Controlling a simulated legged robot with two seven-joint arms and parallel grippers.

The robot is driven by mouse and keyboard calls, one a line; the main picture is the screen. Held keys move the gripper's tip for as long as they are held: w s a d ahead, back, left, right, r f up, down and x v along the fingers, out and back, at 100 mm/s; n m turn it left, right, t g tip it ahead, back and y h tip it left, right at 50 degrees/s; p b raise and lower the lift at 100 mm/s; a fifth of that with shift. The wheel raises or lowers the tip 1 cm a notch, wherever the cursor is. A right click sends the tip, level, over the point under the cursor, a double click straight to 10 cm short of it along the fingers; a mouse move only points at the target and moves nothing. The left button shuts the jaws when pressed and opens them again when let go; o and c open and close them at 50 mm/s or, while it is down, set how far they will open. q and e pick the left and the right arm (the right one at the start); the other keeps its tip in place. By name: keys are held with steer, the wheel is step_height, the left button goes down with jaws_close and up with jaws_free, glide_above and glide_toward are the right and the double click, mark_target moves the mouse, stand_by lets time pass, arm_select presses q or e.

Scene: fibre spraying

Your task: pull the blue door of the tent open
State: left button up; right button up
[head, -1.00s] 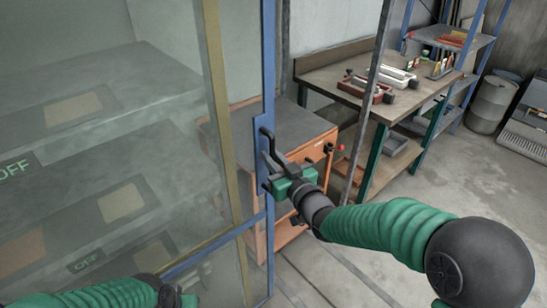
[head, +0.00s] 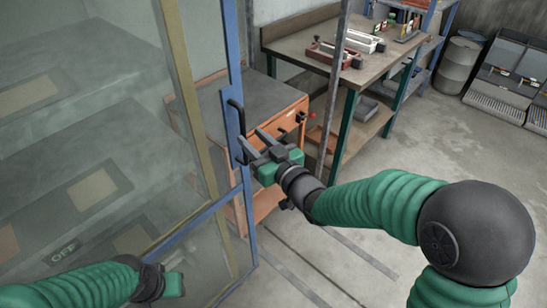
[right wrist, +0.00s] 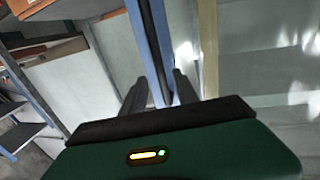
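The tent's blue-framed door (head: 232,60) with clear panels stands on the left in the head view. It bears a black bar handle (head: 236,118) near its right edge. My right gripper (head: 254,141) is open, with its two fingers apart, right beside the lower part of the handle. In the right wrist view the blue frame (right wrist: 143,30) and a dark strip run between the fingers (right wrist: 159,88); whether they touch the handle I cannot tell. My left gripper (head: 174,285) is low in front of the clear panels; its fingers are not clear.
Behind the door stands an orange cabinet (head: 277,122) with a grey top. A workbench (head: 300,48) holding trays and a blue shelf stand beyond. A thin grey post (head: 334,85) rises right of the cabinet. The floor (head: 400,160) at right is clear.

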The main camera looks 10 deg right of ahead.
steer(key=b+v, duration=0.6)
steer(key=v, duration=0.5)
steer(key=shift+s, duration=0.35)
steer(key=shift+d, duration=0.1)
steer(key=shift+w+f, duration=0.1)
steer(key=shift+f, duration=0.05)
